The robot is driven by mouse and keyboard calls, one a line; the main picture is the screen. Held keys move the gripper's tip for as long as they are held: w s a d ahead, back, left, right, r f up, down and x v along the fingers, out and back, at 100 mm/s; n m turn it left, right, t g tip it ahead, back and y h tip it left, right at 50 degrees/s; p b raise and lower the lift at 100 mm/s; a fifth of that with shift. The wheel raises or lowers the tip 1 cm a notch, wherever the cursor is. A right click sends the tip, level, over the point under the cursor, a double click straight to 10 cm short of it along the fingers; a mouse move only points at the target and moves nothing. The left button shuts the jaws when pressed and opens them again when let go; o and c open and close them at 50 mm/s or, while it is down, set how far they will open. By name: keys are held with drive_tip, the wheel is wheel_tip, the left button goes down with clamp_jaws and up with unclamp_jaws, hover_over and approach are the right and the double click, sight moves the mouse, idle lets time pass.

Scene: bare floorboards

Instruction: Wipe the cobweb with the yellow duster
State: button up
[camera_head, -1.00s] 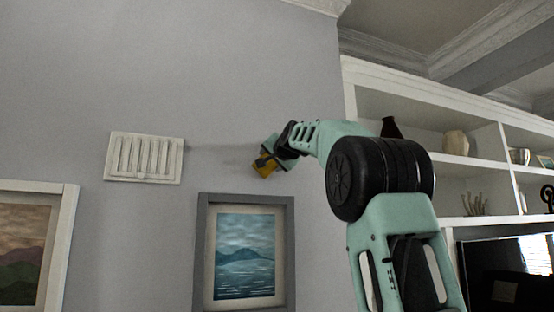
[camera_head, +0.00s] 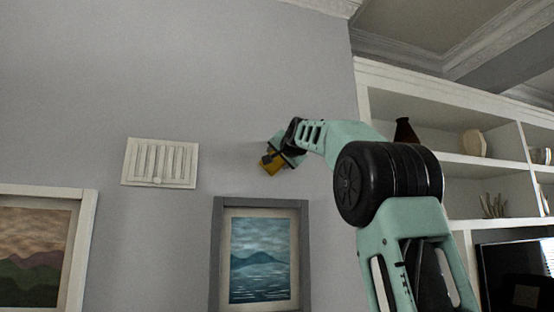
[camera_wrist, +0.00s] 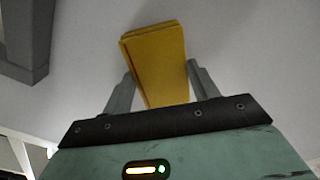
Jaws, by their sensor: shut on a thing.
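The yellow duster (camera_head: 272,166) is a small block at the end of my arm, close to the grey wall above the sea picture. In the wrist view the duster (camera_wrist: 157,58) stands out between the two fingers, its far end toward the wall. My gripper (camera_head: 280,154) is shut on the duster, with a finger on each side of it in the wrist view (camera_wrist: 160,82). Whether the duster touches the wall I cannot tell. I cannot make out a cobweb on the wall in either current view.
A white vent (camera_head: 160,163) is on the wall left of the duster. Below hang a dark-framed sea picture (camera_head: 259,258) and a light-framed mountain picture (camera_head: 35,255). White shelves (camera_head: 455,165) with vases and ornaments stand to the right, behind my arm. The wall above is bare.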

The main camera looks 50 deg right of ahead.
drive_tip(key=shift+s+d+f+b, duration=0.15)
drive_tip(key=shift+s+d, duration=0.8)
drive_tip(key=shift+d, duration=0.65)
drive_tip(key=shift+s+d+r+b, duration=0.1)
drive_tip(key=shift+s+d, duration=0.9)
drive_tip(key=shift+d, duration=0.65)
drive_tip(key=shift+s+d+f+b, duration=0.15)
drive_tip(key=shift+s+d, duration=0.8)
drive_tip(key=shift+d, duration=0.65)
drive_tip(key=shift+r, duration=0.1)
drive_tip(key=shift+s+a+b, duration=0.15)
drive_tip(key=shift+s+b, duration=0.25)
drive_tip(key=shift+b, duration=0.05)
drive_tip(key=shift+b+v, duration=1.1)
drive_tip(key=shift+v, duration=1.45)
drive_tip(key=shift+a, duration=0.1)
drive_tip(key=shift+b+v, duration=0.65)
drive_tip(key=shift+v, duration=0.8)
